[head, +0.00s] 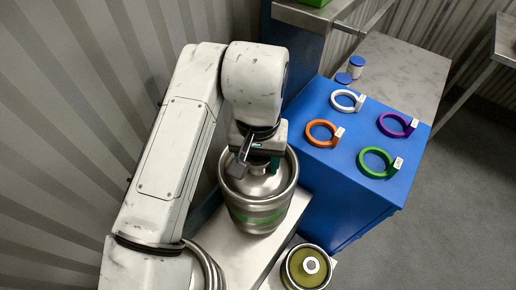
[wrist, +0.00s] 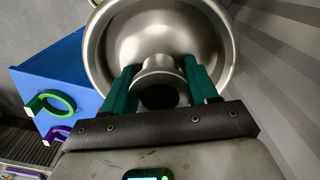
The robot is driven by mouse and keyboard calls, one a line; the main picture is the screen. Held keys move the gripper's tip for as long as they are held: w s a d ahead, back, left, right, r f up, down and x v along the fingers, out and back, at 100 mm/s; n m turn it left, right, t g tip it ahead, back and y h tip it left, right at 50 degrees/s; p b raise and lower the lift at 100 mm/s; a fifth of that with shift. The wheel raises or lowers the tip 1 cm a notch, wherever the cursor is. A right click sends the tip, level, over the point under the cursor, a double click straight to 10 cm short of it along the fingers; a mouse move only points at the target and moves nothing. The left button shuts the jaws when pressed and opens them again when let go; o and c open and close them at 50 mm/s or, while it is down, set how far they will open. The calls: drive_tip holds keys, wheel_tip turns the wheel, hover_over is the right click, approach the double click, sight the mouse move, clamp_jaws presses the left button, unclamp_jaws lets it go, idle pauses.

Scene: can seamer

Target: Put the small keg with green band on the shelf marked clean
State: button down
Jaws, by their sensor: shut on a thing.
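A small steel keg with a green band (head: 262,217) stands upright on a pale metal surface beside the blue cabinet in the head view. My gripper (head: 257,163) is over its top. In the wrist view, the green fingers of my gripper (wrist: 160,88) are shut on the round neck at the keg's top (wrist: 160,38), one on either side. My wrist hides part of the keg's top in the head view. No shelf marked clean can be made out in these frames.
A blue cabinet (head: 335,200) stands right of the keg, with white, orange, purple and green (head: 378,162) tagged rings on top. A second keg with an olive top (head: 306,268) stands at the front.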

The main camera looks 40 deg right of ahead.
drive_tip(key=shift+f, duration=1.95)
drive_tip(key=shift+c, duration=1.5)
unclamp_jaws()
wheel_tip(320, 180, up, 12)
drive_tip(key=shift+r+b, duration=0.1)
drive_tip(key=shift+b, duration=0.2)
